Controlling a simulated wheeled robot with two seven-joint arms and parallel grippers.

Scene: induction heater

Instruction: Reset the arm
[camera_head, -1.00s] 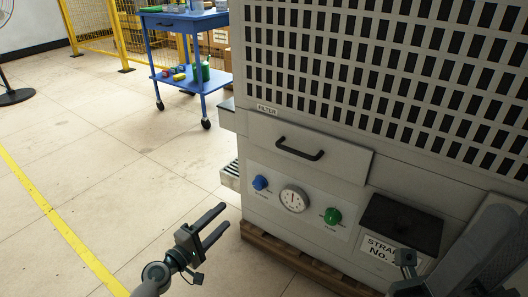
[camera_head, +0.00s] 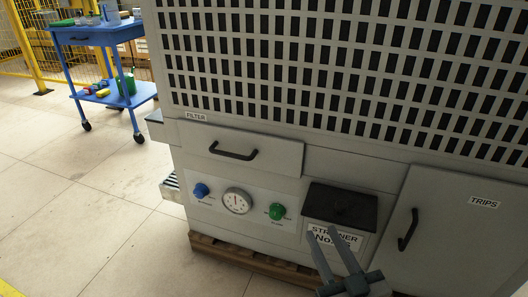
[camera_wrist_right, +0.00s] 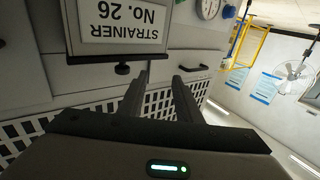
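My right gripper (camera_head: 323,235) is at the bottom of the head view, in front of the grey machine (camera_head: 330,160). Its two fingers are apart, with nothing between them. They overlap the lower part of the STRAINER label (camera_head: 340,237). The right wrist view also shows the two open fingers (camera_wrist_right: 160,78), with the STRAINER No. 26 label (camera_wrist_right: 124,22) beyond them, upside down. My left gripper is not in view.
The machine carries a FILTER drawer (camera_head: 240,150), a blue knob (camera_head: 201,190), a dial (camera_head: 237,201), a green knob (camera_head: 277,211) and a TRIPS door (camera_head: 455,230). A blue cart (camera_head: 98,32) stands back left. The floor (camera_head: 70,200) at left is clear.

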